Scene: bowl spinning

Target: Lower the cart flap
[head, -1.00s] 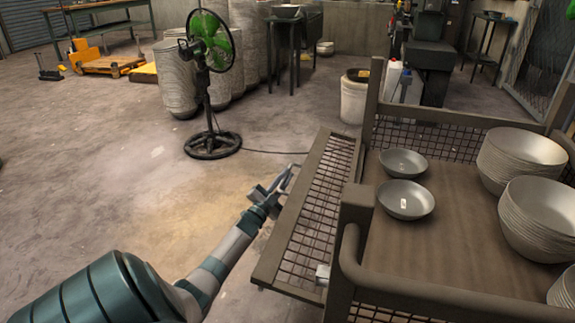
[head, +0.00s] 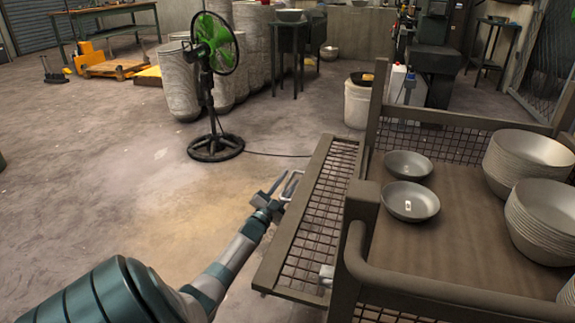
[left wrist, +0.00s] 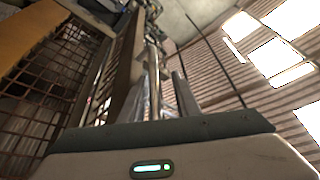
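The cart flap (head: 312,215) is a brown-framed mesh panel along the left side of the cart (head: 365,230). It leans outward from the cart, below the level of the rails; its exact angle is hard to tell. My left gripper (head: 283,183) is just outside the flap's outer edge, with its two fingers apart and nothing seen between them. The left wrist view shows its fingers (left wrist: 167,88) in front of the camera, with mesh (left wrist: 45,80) at the left. Contact with the flap cannot be told. My right gripper is not recognizable in these views.
Grey bowls (head: 410,201) and bowl stacks (head: 528,160) stand on the cart's wooden deck (head: 440,245). A small pale part (head: 326,274) sits by the flap's near end. A green fan (head: 214,95) stands beyond. Floor left of the flap is open.

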